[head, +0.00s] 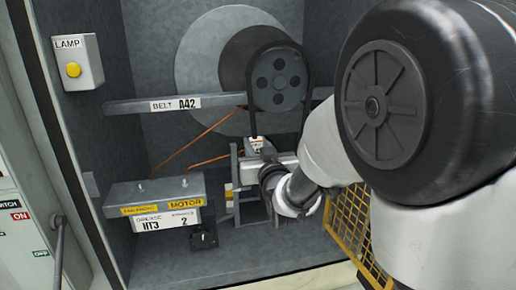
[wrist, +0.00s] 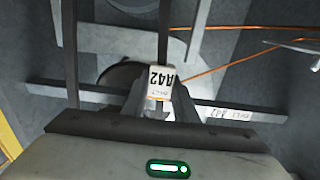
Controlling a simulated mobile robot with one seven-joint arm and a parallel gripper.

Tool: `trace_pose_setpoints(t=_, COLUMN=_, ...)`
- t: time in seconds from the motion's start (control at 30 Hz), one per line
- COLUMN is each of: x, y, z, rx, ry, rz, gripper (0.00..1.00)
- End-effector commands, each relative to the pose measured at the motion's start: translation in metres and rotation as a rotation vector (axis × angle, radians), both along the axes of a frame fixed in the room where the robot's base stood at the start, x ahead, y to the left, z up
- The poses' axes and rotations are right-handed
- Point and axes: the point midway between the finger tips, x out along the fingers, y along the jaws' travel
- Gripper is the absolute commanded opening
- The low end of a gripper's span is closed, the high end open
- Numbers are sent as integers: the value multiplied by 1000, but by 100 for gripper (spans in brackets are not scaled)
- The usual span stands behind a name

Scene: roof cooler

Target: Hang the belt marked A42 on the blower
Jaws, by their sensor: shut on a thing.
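The black belt (head: 308,70) arches around the top of the grey blower pulley (head: 279,80), which has several round holes. I cannot tell whether the belt sits in the groove or just in front of the rim. My gripper (head: 257,150) is below the pulley, shut on the belt at its white tag. In the wrist view the tag (wrist: 160,80) reads A42, upside down, between the fingertips of my gripper (wrist: 160,98). The lower end of the belt is hidden by my gripper and arm.
A grey crossbar (head: 130,105) labelled BELT A42 runs behind the pulley. A motor box (head: 155,192) stands at lower left, a lamp switch (head: 76,62) on the left wall. A yellow mesh guard (head: 347,230) stands at lower right. Orange lines (head: 197,138) cross the back.

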Motion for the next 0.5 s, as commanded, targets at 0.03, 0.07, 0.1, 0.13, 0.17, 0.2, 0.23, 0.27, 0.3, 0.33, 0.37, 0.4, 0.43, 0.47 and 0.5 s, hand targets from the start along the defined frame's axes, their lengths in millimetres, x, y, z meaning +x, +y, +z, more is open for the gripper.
trace_pose_setpoints(t=0.03, x=2, y=1, z=0, rx=1, ry=-2, rz=0, gripper=0)
trace_pose_setpoints(t=0.07, x=3, y=1, z=0, rx=1, ry=-2, rz=0, gripper=0)
trace_pose_setpoints(t=0.1, x=4, y=1, z=0, rx=1, ry=-2, rz=0, gripper=0)
trace_pose_setpoints(t=0.13, x=5, y=1, z=0, rx=1, ry=-2, rz=0, gripper=0)
trace_pose_setpoints(t=0.17, x=5, y=2, z=0, rx=1, ry=-2, rz=0, gripper=0)
trace_pose_setpoints(t=0.2, x=7, y=2, z=0, rx=1, ry=-2, rz=0, gripper=0)
trace_pose_setpoints(t=0.23, x=7, y=2, z=0, rx=1, ry=-2, rz=0, gripper=0)
trace_pose_setpoints(t=0.27, x=8, y=3, z=0, rx=1, ry=-2, rz=0, gripper=0)
trace_pose_setpoints(t=0.3, x=10, y=3, z=0, rx=1, ry=-2, rz=0, gripper=0)
trace_pose_setpoints(t=0.33, x=11, y=3, z=0, rx=1, ry=-2, rz=0, gripper=0)
trace_pose_setpoints(t=0.37, x=11, y=3, z=0, rx=1, ry=-2, rz=0, gripper=0)
trace_pose_setpoints(t=0.4, x=12, y=4, z=0, rx=0, ry=-1, rz=0, gripper=0)
trace_pose_setpoints(t=0.43, x=13, y=4, z=0, rx=0, ry=-1, rz=0, gripper=0)
trace_pose_setpoints(t=0.47, x=14, y=4, z=-1, rx=0, ry=-1, rz=0, gripper=0)
trace_pose_setpoints(t=0.5, x=15, y=4, z=0, rx=0, ry=-1, rz=0, gripper=0)
